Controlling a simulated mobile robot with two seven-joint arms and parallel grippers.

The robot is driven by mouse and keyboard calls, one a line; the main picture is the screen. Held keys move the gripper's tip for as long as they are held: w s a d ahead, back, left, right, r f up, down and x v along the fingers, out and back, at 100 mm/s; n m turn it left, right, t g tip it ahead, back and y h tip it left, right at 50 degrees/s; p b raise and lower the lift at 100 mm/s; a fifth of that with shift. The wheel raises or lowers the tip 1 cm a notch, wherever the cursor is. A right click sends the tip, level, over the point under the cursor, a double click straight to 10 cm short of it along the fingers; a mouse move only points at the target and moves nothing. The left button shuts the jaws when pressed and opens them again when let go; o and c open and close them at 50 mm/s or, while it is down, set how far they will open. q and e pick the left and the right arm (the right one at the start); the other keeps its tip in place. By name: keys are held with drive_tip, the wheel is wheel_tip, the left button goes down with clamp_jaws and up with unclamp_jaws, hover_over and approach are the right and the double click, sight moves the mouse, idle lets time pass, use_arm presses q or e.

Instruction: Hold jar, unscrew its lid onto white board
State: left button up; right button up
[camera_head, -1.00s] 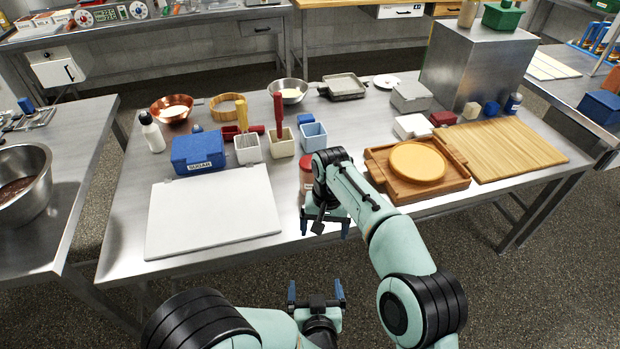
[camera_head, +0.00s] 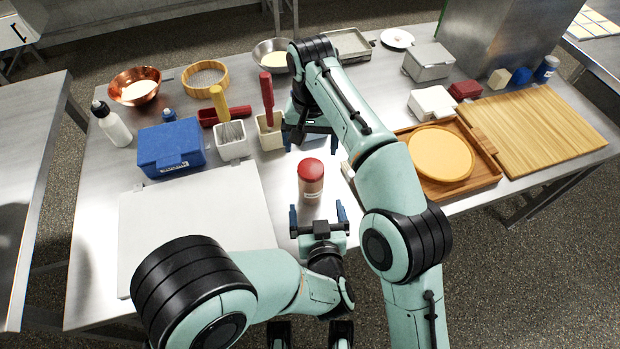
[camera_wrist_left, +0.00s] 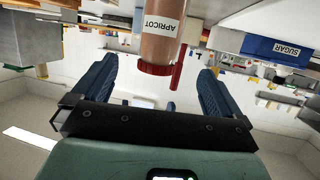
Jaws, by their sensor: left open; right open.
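The jar (camera_head: 311,189), with a red lid (camera_head: 311,169), stands upright on the table right of the white board (camera_head: 195,215). My left gripper (camera_head: 318,210) is open just in front of it, fingers pointing towards the jar. In the left wrist view the jar, labelled APRICOT (camera_wrist_left: 168,35), appears upside down ahead of the gap between the open blue fingers (camera_wrist_left: 155,80). Its red lid shows there too (camera_wrist_left: 156,68). My right gripper (camera_head: 310,140) is open behind the jar, partly hidden under its own arm. Neither gripper visibly touches the jar.
A blue SUGAR box (camera_head: 170,148) stands behind the bare board. Utensil pots (camera_head: 230,145) stand behind the jar to the left. A wooden tray (camera_head: 485,180) with a round yellow board and a cutting board (camera_head: 545,130) lie to the right.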

sight(311, 167)
use_arm(q)
drive_tip(key=x, duration=1.1)
drive_tip(key=shift+w+f, duration=0.1)
drive_tip(key=shift+w, duration=0.3)
clamp_jaws()
use_arm(e)
drive_tip(key=m, duration=0.4)
drive_tip(key=shift+f, duration=4.05)
